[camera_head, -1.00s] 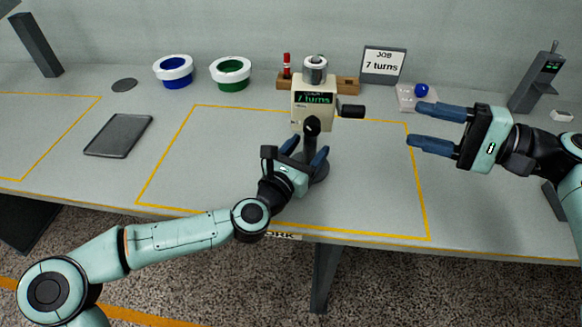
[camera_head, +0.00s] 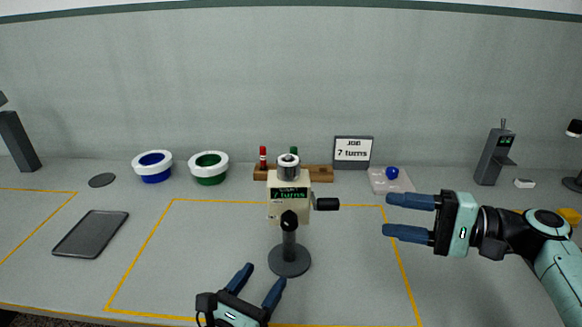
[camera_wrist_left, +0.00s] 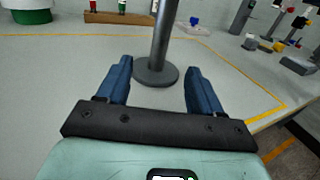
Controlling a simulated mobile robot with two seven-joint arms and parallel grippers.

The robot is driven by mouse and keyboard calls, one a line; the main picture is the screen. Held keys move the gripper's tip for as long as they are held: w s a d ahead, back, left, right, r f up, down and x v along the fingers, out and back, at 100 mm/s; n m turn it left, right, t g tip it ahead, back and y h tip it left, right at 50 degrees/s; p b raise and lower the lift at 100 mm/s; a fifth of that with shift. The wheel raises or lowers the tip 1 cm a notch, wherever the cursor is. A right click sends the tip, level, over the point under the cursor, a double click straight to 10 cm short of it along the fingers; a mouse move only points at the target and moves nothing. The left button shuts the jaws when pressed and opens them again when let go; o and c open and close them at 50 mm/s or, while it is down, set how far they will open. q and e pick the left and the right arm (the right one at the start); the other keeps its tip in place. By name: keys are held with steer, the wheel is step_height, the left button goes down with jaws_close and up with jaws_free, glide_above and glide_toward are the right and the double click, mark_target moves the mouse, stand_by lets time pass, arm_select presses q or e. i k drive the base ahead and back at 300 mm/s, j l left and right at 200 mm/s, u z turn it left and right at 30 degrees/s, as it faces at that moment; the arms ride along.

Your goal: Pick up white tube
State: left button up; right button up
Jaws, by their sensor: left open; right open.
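I cannot pick out a loose white tube for certain. A pale grey-white cylinder (camera_head: 288,167) sits on top of the cream winder (camera_head: 289,212), which has a display reading "7 turns" and a black side handle. My left gripper (camera_head: 262,277) is open and empty, low in front of the winder's round grey base (camera_head: 289,262). In the left wrist view the winder's post (camera_wrist_left: 163,40) stands beyond and between the open fingers, apart from them. My right gripper (camera_head: 389,216) is open and empty, to the right of the winder, fingers pointing left.
White-rimmed blue (camera_head: 152,166) and green (camera_head: 209,168) tubs stand at the back left. A wooden rack (camera_head: 320,173) with red and green pieces is behind the winder, near a "JOB 7 turns" sign (camera_head: 353,151). A dark tray (camera_head: 90,235) lies left. The yellow-outlined area is mostly clear.

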mark_target(286, 172)
steer(key=k+j, duration=0.3)
steer(key=k, duration=0.15)
steer(key=k+j, duration=0.25)
steer(key=k, duration=0.2)
